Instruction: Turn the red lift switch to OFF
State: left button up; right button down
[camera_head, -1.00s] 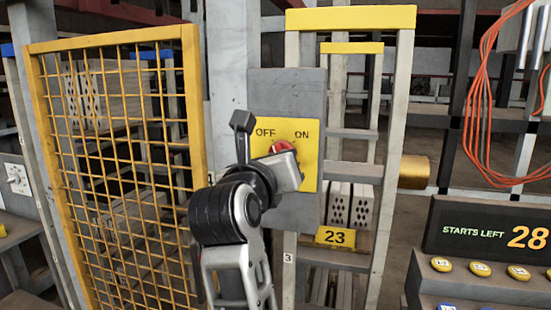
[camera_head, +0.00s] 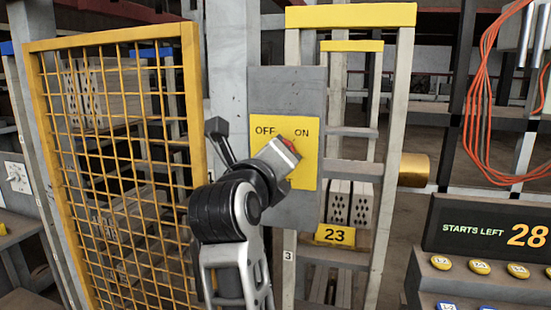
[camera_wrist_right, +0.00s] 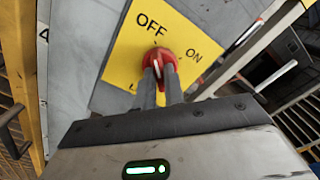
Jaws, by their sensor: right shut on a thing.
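The red lift switch (camera_wrist_right: 158,54) is a round red knob with a pale line on it, set on a yellow plate (camera_wrist_right: 118,62) marked OFF and ON. In the head view only a sliver of the red switch (camera_head: 291,146) shows past my right gripper (camera_head: 287,150), which covers most of it. In the right wrist view the two dark fingers of my right gripper (camera_wrist_right: 159,72) are shut on the knob, one on each side. The knob's pale line lies between the fingers; I cannot tell which label it points to. My left gripper is not in view.
A yellow mesh gate (camera_head: 120,180) stands left of the grey switch panel (camera_head: 290,85). A yellow-topped frame (camera_head: 350,18) with hollow bricks (camera_head: 350,203) stands behind it to the right. A display reading STARTS LEFT 28 (camera_head: 490,232) is at the right, with orange cables (camera_head: 475,120) above.

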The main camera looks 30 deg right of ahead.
jog(key=shift+f, duration=0.2)
jog(key=c, duration=1.5)
grip_release()
jog(key=shift+c, duration=0.2)
jog(key=shift+o, duration=0.3)
jog(key=shift+a+r, duration=0.1)
jog(key=shift+s, duration=0.1)
pick_arm(q)
jog(key=b, duration=0.1)
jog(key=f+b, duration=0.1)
jog(key=b, duration=0.1)
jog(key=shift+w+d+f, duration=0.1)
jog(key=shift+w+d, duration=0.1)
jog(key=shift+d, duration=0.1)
pick_arm(e)
jog(key=v, duration=1.6)
